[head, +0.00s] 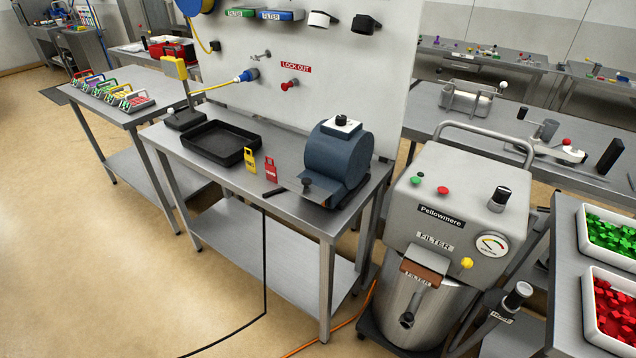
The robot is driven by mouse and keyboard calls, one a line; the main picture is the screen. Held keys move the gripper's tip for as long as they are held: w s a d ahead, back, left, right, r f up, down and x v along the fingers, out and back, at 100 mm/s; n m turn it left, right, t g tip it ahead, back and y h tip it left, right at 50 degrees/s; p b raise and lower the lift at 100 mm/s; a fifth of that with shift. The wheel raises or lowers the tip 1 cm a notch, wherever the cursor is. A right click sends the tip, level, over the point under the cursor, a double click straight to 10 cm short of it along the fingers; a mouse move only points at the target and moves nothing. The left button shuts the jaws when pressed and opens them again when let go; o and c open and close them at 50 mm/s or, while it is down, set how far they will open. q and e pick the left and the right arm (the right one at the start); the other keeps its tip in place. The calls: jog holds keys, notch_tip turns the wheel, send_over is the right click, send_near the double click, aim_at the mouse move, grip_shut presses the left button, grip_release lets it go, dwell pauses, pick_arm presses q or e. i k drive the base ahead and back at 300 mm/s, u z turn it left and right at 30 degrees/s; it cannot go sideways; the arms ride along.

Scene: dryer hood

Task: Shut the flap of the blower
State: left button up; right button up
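A dark blue drum-shaped housing (345,150), which looks like the blower, sits at the right end of the steel table. A white box with a black knob (341,122) is on its top. A flat grey flap (322,186) sticks out from its lower front, nearly level, so it appears open. A dark knob (306,184) stands at the flap's left side. The opening behind the flap is mostly hidden from this angle. Neither of my grippers is in view.
A Pellowmere machine (450,205) stands to the right. Black and orange cables cross the floor. The floor at front left is clear.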

aim_at(304, 187)
jog(key=z, duration=0.5)
jog(key=k, duration=0.55)
jog(key=z, duration=0.75)
jog(key=i, duration=0.7)
jog(key=u, duration=0.65)
jog(key=i, duration=0.75)
jog(key=u, duration=0.8)
